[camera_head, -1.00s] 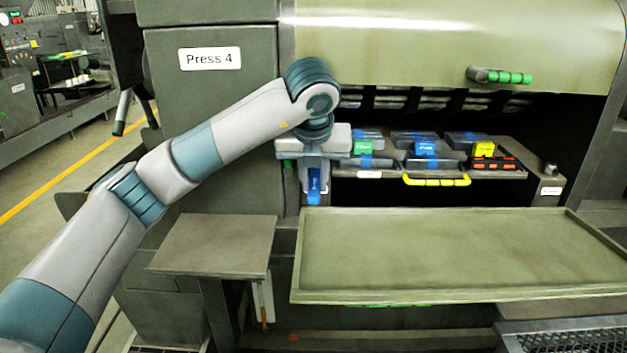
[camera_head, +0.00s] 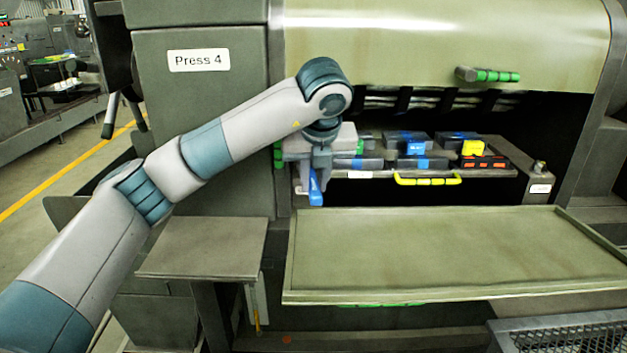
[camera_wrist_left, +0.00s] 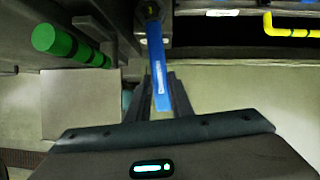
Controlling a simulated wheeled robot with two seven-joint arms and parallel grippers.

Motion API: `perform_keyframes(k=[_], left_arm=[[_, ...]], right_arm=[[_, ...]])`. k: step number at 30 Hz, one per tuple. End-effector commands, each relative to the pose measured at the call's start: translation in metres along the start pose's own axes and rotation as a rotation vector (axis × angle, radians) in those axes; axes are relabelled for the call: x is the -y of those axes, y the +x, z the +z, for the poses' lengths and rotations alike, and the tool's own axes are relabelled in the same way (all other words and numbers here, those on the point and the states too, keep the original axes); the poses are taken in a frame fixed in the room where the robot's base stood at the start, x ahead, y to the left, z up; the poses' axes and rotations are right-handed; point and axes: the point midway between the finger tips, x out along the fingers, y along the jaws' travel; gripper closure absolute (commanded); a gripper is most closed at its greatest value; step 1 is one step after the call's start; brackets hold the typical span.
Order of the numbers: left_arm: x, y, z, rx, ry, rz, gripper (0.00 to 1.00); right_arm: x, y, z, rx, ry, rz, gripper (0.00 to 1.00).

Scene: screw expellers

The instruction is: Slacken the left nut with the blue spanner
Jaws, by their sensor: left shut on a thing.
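The blue spanner (camera_head: 316,190) hangs below my left gripper (camera_head: 318,176) at the left end of the press opening. In the left wrist view the spanner (camera_wrist_left: 157,62) runs between the two fingers of my left gripper (camera_wrist_left: 160,82), which are shut on its handle. Its far head reaches up to a dark fitting at the top of that view. My right gripper is in neither view.
A yellow handle (camera_head: 428,180) sits on the front edge of the press opening, with several dark blocks behind it. A green bar handle (camera_wrist_left: 70,45) is close on the left in the wrist view. A wide empty tray (camera_head: 450,292) and a small shelf (camera_head: 200,248) lie below.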

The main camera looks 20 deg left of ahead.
Motion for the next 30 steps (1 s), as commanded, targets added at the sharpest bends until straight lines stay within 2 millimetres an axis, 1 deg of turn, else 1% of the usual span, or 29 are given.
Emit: perform_keyframes(k=[15,30], left_arm=[[0.017,-0.001,0.002,0.001,-0.114,0.057,1.0],[0.019,0.0,0.002,0.001,-0.13,0.065,1.0]], right_arm=[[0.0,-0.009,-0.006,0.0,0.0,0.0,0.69],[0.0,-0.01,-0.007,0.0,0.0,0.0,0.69]])
